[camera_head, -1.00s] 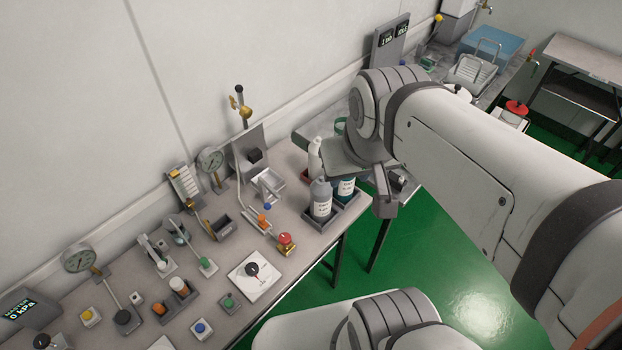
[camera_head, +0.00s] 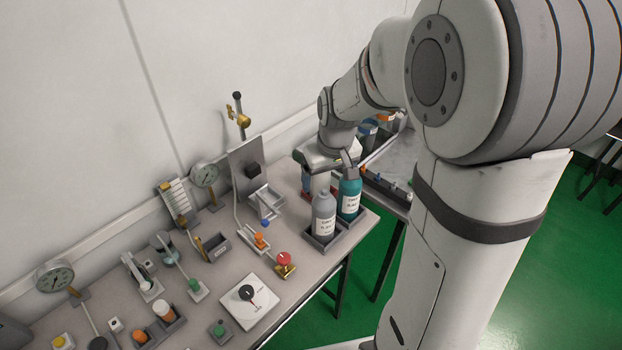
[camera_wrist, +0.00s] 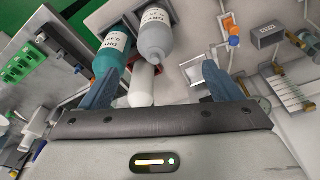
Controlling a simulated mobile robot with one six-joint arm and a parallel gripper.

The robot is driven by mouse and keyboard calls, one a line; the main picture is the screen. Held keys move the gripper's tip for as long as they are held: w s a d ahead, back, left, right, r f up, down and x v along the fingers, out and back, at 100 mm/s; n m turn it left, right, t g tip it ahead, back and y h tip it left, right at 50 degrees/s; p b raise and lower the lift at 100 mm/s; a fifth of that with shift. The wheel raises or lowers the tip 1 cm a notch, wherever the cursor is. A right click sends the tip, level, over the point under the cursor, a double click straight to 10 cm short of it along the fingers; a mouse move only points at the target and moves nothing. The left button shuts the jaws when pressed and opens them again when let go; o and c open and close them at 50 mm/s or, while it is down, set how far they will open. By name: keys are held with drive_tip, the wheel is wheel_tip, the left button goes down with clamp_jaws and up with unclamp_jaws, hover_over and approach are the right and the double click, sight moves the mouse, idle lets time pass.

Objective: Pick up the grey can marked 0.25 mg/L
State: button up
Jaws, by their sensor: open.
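The grey can (camera_head: 323,213) is a rounded bottle with a pale label. It stands upright in a dark tray (camera_head: 318,243) near the table's front edge; its label is too small to read fully. It also shows in the wrist view (camera_wrist: 155,38). A teal bottle (camera_head: 350,193) stands beside it, to its right in the head view; it shows in the wrist view (camera_wrist: 112,48). A white bottle (camera_wrist: 142,84) stands behind the grey can, between my fingers in the wrist view. My gripper (camera_wrist: 162,72) is open and empty, behind the bottles. Its fingers are partly hidden in the head view.
A red knob on a brass base (camera_head: 285,263) and a white plate with a black dial (camera_head: 249,302) are left of the tray. A tall metal stand (camera_head: 249,172) rises behind. Gauges and small testers crowd the table's left. A second table (camera_head: 398,168) lies beyond my gripper.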

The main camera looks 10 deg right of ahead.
sight(324, 191)
drive_tip(key=w+f, duration=0.1)
drive_tip(key=f, duration=0.1)
drive_tip(key=w+f, duration=0.1)
drive_tip(key=f+b, duration=0.1)
drive_tip(key=f, duration=0.1)
drive_tip(key=shift+w+f, duration=0.3)
drive_tip(key=shift+w, duration=0.1)
drive_tip(key=shift+n, duration=0.3)
drive_tip(key=f, duration=0.2)
drive_tip(key=f+p, duration=0.1)
drive_tip(key=f, duration=0.4)
drive_tip(key=shift+w+d+f, duration=0.15)
drive_tip(key=shift+w+f, duration=0.2)
drive_tip(key=shift+w, duration=0.05)
drive_tip(key=shift+c, duration=0.6)
